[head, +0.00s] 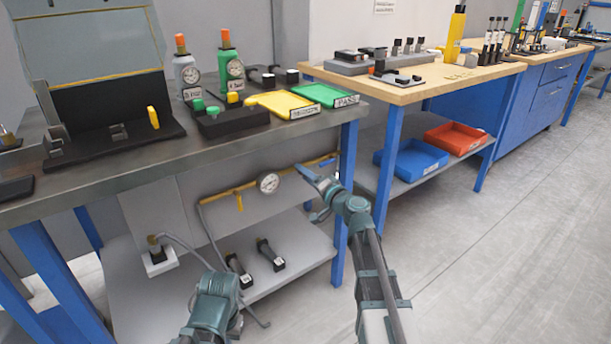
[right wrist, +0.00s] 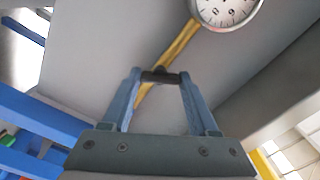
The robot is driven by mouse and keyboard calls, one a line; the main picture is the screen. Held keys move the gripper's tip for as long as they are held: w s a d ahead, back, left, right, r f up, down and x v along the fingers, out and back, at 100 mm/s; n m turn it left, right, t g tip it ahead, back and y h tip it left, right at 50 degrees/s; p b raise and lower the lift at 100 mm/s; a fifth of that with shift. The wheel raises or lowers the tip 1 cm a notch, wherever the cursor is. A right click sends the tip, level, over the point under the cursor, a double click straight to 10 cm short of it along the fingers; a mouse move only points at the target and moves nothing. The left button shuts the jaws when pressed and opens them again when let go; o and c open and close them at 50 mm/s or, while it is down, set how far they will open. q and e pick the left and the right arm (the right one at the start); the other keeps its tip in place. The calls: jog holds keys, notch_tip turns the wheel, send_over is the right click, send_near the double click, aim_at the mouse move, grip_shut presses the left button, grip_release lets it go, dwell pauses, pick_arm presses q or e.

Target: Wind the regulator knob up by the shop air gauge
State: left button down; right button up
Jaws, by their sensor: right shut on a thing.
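The shop air gauge (head: 268,183) is a round white dial on a yellow pipe (head: 222,194) below the metal bench. In the right wrist view the gauge (right wrist: 226,8) is cut by the top edge, and its needle is hard to read. My right gripper (head: 301,170) is at the pipe's right part, right of the gauge. In the right wrist view its blue fingers (right wrist: 160,80) are shut on the small dark regulator knob (right wrist: 160,76), which sits in line with the yellow pipe. My left arm shows at the bottom of the head view, but its fingers are not visible.
A blue bench leg (head: 341,215) stands close to my right gripper. The lower shelf (head: 215,290) holds two dark fittings (head: 270,254) and a white block (head: 160,262). Open floor (head: 480,240) lies to the right.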

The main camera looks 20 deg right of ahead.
jog(key=shift+m, duration=5.3)
jog(key=o, duration=1.4)
jog(key=shift+s, duration=0.1)
jog(key=v, duration=1.3)
jog(key=shift+s+d, duration=0.15)
jog(key=shift+s, duration=0.2)
